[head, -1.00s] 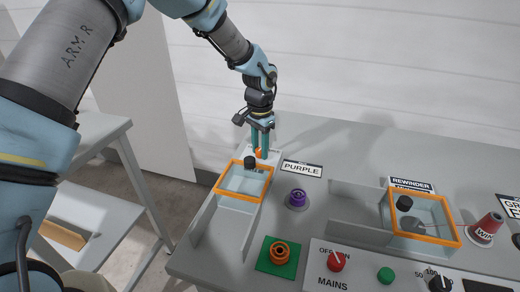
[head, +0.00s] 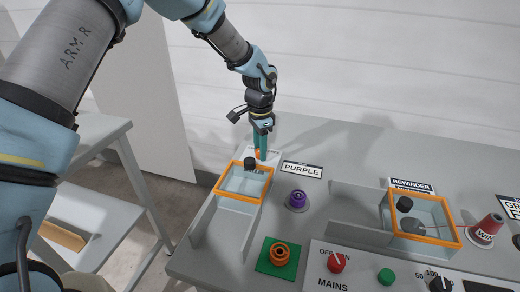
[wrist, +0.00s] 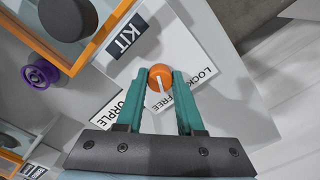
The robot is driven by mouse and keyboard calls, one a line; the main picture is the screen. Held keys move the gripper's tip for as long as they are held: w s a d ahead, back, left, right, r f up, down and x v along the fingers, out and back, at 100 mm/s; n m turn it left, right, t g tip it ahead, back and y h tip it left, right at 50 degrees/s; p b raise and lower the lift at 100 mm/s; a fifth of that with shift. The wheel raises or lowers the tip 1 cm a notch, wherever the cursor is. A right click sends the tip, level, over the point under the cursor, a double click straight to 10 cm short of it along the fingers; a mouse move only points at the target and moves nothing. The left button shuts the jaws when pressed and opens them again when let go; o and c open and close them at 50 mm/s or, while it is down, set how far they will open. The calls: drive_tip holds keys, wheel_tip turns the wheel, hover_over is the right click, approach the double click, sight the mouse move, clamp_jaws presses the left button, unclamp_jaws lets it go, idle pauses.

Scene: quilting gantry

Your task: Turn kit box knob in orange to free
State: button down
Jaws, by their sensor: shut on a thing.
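The orange knob (wrist: 160,76) of the kit box sits between the two teal fingers of my gripper (wrist: 160,80), which is shut on it. A white pointer line on the knob points down in the wrist view, towards the FREE side of its LOCK/FREE plate (wrist: 150,112). Exactly how it lines up with the word is hard to tell. In the head view my gripper (head: 261,152) points straight down over the knob, which is mostly hidden. The orange-rimmed clear kit box (head: 218,192) stands just in front of it, with a black knob (head: 250,163) at its back.
A purple knob (head: 298,199) and PURPLE label (head: 302,169) are to the right. An orange ring piece on a green pad (head: 263,262) is nearer.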

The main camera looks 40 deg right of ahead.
drive_tip(key=c, duration=0.5)
unclamp_jaws()
drive_tip(key=shift+c, duration=0.2)
wheel_tip(320, 180, up, 11)
drive_tip(key=b, duration=0.2)
drive_tip(key=shift+f, duration=0.1)
drive_tip(key=w+a+n, duration=0.3)
drive_tip(key=w+a, duration=0.1)
drive_tip(key=a, duration=0.5)
drive_tip(key=w+a+r+n, duration=0.1)
drive_tip(key=w+a+n, duration=0.25)
drive_tip(key=a, duration=0.55)
drive_tip(key=w+a+n, duration=0.3)
drive_tip(key=a, duration=0.6)
drive_tip(key=s+a+n, duration=0.2)
drive_tip(key=a+n, duration=0.1)
drive_tip(key=a, duration=0.4)
drive_tip(key=s+a+n+t, duration=0.1)
drive_tip(key=s+a+n, duration=0.1)
drive_tip(key=a+n, duration=0.2)
drive_tip(key=s+a+n, duration=0.2)
drive_tip(key=a+n, duration=0.1)
drive_tip(key=a, duration=0.8)
drive_tip(key=shift+s+f+t, duration=0.2)
drive_tip(key=shift+s+t, duration=0.1)
